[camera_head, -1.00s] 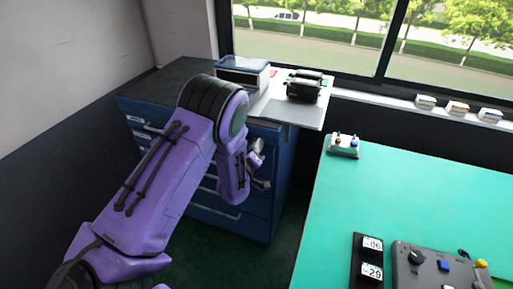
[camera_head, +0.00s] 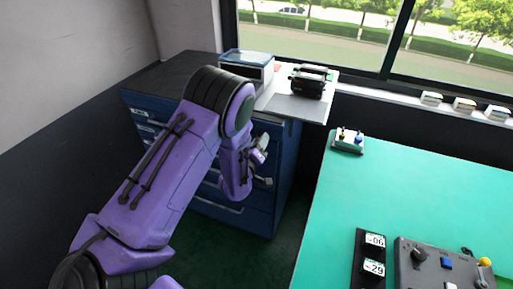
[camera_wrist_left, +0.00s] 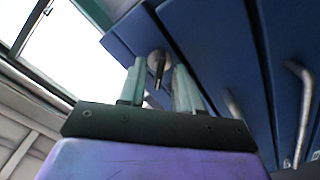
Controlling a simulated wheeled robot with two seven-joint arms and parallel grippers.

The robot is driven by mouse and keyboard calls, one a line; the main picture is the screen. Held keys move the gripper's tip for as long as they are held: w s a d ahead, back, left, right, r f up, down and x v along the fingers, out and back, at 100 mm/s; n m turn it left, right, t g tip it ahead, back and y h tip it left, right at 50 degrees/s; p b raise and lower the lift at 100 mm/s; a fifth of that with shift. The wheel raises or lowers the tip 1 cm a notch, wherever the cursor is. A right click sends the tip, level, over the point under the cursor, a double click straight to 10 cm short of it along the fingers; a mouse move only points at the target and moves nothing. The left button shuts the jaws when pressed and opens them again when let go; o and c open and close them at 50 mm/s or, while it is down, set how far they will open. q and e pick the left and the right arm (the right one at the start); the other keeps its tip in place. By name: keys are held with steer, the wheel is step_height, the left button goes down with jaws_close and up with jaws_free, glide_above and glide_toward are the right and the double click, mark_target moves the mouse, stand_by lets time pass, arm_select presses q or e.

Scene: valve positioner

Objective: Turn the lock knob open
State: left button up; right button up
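The lock knob (camera_wrist_left: 158,62) shows in the left wrist view as a round metal disc with a narrow grip part, on the blue face of the drawer cabinet. My left gripper (camera_wrist_left: 158,78) is open, its two pale green fingers apart. In the picture the knob lies between the fingertips; whether they touch it I cannot tell. In the head view my left gripper (camera_head: 260,162) is at the front of the blue cabinet (camera_head: 228,215), and I cannot make out the knob there. My right gripper is not in view.
Drawer handles (camera_wrist_left: 302,105) stick out beside the gripper. A box-shaped device (camera_head: 246,68) and a black device (camera_head: 309,80) stand on the cabinet top. A green table (camera_head: 420,190) with a control box (camera_head: 440,262) is at right. Dark floor lies between.

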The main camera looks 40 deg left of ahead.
arm_select(q)
steer(key=b+v, duration=0.2)
steer(key=v, duration=0.7)
steer(key=shift+s, duration=0.35)
steer(key=s+d+f+m+g, duration=0.1)
steer(key=s+f+m+g, duration=0.1)
steer(key=s+f+g, duration=0.35)
steer(key=s+f+m+g, duration=0.2)
steer(key=s+f, duration=0.1)
steer(key=f, duration=0.6)
steer(key=s+d+f+g, duration=0.1)
steer(key=s+f+g, duration=0.2)
steer(key=s, duration=0.6)
steer(key=s+d+f+g+h, duration=0.1)
steer(key=s+d+f+g, duration=0.1)
steer(key=s+f, duration=0.6)
steer(key=s+g, duration=0.1)
steer(key=s, duration=0.1)
steer(key=shift+s+d+f+m+g, duration=0.2)
steer(key=shift+s+d+m+g, duration=0.1)
steer(key=shift+s+m+g, duration=0.1)
